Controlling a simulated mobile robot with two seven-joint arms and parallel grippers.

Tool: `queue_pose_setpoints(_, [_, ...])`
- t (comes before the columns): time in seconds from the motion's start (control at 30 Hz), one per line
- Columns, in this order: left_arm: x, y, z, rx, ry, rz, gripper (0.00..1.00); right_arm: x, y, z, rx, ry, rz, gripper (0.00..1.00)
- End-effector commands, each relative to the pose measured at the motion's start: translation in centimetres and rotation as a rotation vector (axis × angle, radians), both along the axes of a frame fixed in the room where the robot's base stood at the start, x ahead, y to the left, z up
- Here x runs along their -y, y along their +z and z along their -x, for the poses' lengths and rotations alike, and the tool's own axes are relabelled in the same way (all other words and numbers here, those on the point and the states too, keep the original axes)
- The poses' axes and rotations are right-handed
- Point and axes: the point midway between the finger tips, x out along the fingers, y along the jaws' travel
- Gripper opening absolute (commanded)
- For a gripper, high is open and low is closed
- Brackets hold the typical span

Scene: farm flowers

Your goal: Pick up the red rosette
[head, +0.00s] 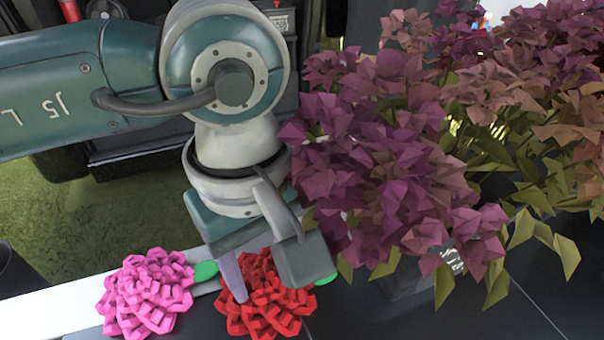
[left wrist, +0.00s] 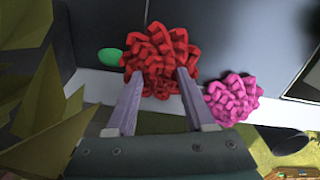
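The red rosette (head: 265,297) lies on the dark surface near the bottom of the head view, with a green leaf beside it. It also shows in the left wrist view (left wrist: 158,55), at the top middle. My left gripper (left wrist: 158,82) is open, with its two fingertips apart over the near part of the red rosette. In the head view one finger of my left gripper (head: 240,300) reaches down at the rosette's left side, and the wrist hides part of the rosette. Whether the fingers touch it I cannot tell. My right gripper is not in view.
A pink rosette (head: 147,293) lies just left of the red one, close to my left gripper. A large bunch of purple flowers (head: 380,160) stands right of my wrist, very near it. A pale edge strip (head: 50,312) runs along the surface.

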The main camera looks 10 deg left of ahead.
Motion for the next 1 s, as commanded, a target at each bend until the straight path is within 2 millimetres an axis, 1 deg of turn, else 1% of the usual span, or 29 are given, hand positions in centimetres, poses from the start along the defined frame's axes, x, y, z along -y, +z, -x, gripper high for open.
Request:
queue_pose_setpoints(0.03, [0.0, 0.0, 0.0, 0.0, 0.0, 0.0, 0.47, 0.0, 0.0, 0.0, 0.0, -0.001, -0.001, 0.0])
queue_pose_setpoints(0.4, [0.0, 0.0, 0.0, 0.0, 0.0, 0.0, 0.06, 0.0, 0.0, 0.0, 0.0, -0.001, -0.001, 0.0])
queue_pose_setpoints(0.47, [0.0, 0.0, 0.0, 0.0, 0.0, 0.0, 0.0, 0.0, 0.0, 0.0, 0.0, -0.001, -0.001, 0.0])
queue_pose_setpoints(0.83, [0.0, 0.1, 0.0, 0.0, 0.0, 0.0, 0.0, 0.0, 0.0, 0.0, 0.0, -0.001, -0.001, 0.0])
queue_pose_setpoints(1.0, [0.0, 1.1, -0.1, 0.002, -0.001, 0.001, 0.0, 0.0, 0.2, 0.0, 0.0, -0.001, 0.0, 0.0])
